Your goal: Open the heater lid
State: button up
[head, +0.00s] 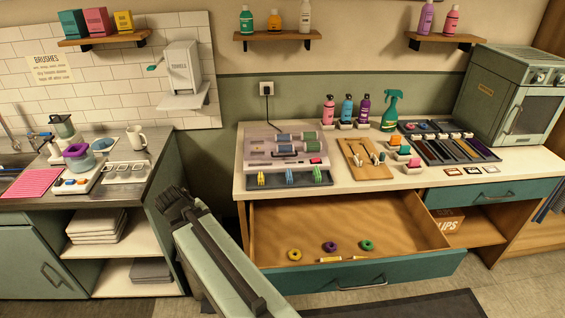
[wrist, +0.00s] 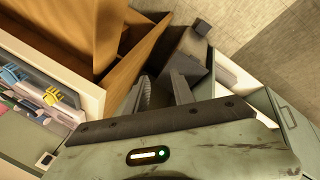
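The likely heater is a pale pinkish box (head: 262,147) on the wooden-edged white counter, with green and blue rollers, a dark front handle and a red switch. Its lid looks shut and see-through, though this is hard to tell at this size. My gripper (head: 177,203) is low in front of the gap between the two counters, left of the heater and below it, apart from it. In the wrist view my gripper (wrist: 164,88) shows two dark fingers with a gap between them and nothing held.
A drawer (head: 345,225) stands pulled out below the heater, holding several small rings and tubes. A dark tray of coloured clips (head: 288,179) lies before the heater. A wooden board (head: 365,160) is to its right. A warmer cabinet (head: 510,95) stands far right.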

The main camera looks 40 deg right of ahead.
jog(key=w+d+r+n+t+h+b, duration=0.1)
jog(key=d+r+h, duration=0.1)
jog(key=d, duration=0.6)
jog(key=w+d+r+n+t+h+b, duration=0.1)
jog(key=d+r+n+t+h+b, duration=0.1)
jog(key=d, duration=0.6)
jog(key=w+d+r+n+t+h+b, duration=0.1)
jog(key=d+r+n+h+b, duration=0.1)
jog(key=d, duration=0.7)
jog(key=shift+w+d+r+t+h, duration=0.1)
jog(key=shift+w+r+t+h, duration=0.1)
jog(key=shift+r+h, duration=0.25)
jog(key=shift+w+r+t+h, duration=0.2)
jog(key=shift+r+h, duration=0.15)
jog(key=shift+h, duration=0.2)
jog(key=h+b, duration=0.2)
send_near(282, 156)
jog(key=shift+w+d+f+n+g, duration=0.1)
jog(key=shift+w+d+n+g, duration=0.2)
jog(key=shift+d+n, duration=0.15)
jog(key=shift+d, duration=0.1)
jog(key=b+x, duration=0.1)
jog(key=x, duration=0.6)
jog(key=shift+w+d+f, duration=0.1)
jog(key=shift+w+d, duration=0.15)
jog(key=shift+d, duration=0.05)
grip_shut()
jog(key=shift+a, duration=0.1)
